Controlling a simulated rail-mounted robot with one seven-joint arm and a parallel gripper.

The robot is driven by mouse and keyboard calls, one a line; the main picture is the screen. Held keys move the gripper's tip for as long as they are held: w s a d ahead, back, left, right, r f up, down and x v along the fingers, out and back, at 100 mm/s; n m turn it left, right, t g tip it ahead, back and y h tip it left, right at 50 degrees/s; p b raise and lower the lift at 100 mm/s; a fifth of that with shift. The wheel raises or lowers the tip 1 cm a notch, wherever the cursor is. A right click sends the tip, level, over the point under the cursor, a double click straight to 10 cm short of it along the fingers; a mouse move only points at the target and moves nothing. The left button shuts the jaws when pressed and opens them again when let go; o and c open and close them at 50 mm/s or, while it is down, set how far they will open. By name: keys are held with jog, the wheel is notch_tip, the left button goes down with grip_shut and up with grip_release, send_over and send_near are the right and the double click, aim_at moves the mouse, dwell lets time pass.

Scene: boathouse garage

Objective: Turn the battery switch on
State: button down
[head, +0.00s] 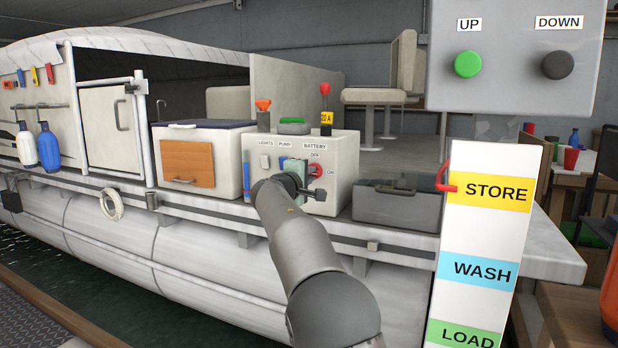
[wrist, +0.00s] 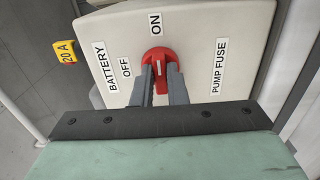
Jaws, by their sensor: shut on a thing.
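The battery switch is a red rotary knob (head: 316,169) on the front of a cream console (head: 345,158), with OFF above it and ON to its right in the head view. My gripper (head: 307,180) is at the knob and partly covers it. In the wrist view, the two grey fingers (wrist: 160,78) are shut on the red knob (wrist: 158,56), one on each side of its handle. There the ON label (wrist: 155,23) is above the knob and the OFF label (wrist: 125,68) is to its left. The handle and its white mark run roughly up and down, in line with ON.
LIGHTS and PUMP controls (head: 265,161) sit left of the knob.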

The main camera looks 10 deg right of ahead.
jog(key=c, duration=1.4)
grip_release()
jog(key=shift+c, duration=0.2)
jog(key=v, duration=1.7)
jog(key=shift+a+p, duration=0.2)
jog(key=shift+p, duration=0.1)
jog(key=shift+s, duration=0.2)
